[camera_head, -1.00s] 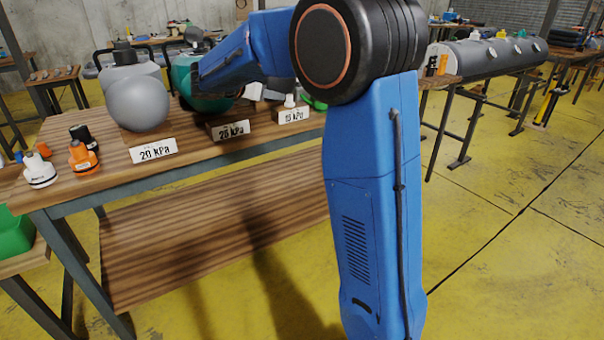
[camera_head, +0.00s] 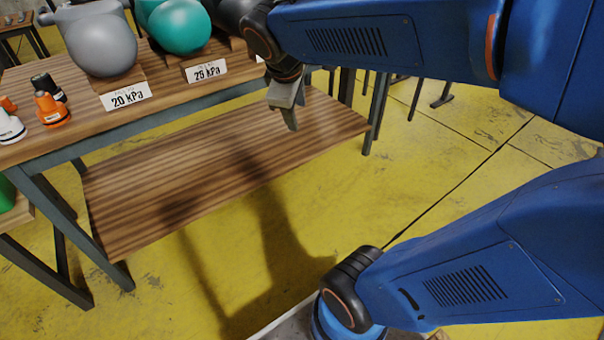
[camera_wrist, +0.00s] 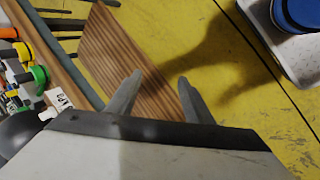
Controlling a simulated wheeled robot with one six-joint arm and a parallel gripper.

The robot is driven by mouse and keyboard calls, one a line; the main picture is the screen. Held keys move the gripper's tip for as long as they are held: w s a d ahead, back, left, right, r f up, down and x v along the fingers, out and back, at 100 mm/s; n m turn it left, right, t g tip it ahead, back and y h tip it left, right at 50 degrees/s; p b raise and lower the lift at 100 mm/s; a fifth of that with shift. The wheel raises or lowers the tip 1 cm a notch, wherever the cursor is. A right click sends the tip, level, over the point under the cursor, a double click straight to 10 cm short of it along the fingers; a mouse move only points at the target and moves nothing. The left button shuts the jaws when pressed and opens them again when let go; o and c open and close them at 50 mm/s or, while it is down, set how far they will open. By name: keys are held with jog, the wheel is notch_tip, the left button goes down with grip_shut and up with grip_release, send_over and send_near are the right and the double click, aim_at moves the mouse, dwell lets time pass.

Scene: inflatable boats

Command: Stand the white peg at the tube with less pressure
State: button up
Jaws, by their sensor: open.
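A grey rounded tube end (camera_head: 100,42) lies above a 20 kPa sign (camera_head: 125,96). A teal one (camera_head: 180,27) lies above a 25 kPa sign (camera_head: 206,71). The third sign is almost wholly hidden behind my arm in the head view. In the wrist view, a small white piece (camera_wrist: 47,114), perhaps the white peg, is beside a partly visible sign (camera_wrist: 60,98). My gripper (camera_head: 287,112) is open and empty, out past the bench's front edge and above the lower shelf. Its two fingers (camera_wrist: 160,82) are apart in the wrist view.
An orange-and-white fitting (camera_head: 52,110), a black one (camera_head: 46,86) and a white one (camera_head: 9,128) stand at the bench's left. The wooden lower shelf (camera_head: 150,190) is bare. Open yellow floor (camera_head: 430,185) lies to the right. Coloured parts (camera_wrist: 32,52) show at the left of the wrist view.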

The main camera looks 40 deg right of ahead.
jog(key=s+a+f+m+y, duration=0.2)
jog(key=s+a+f+m, duration=0.1)
jog(key=s, duration=0.3)
jog(key=s+a+f+m+t+y, duration=0.1)
jog(key=s+a+f+m+y, duration=0.1)
jog(key=s+a+f+m, duration=0.2)
jog(key=s, duration=0.3)
jog(key=shift+a+m, duration=0.15)
jog(key=shift+m, duration=0.15)
jog(key=shift+c, duration=0.6)
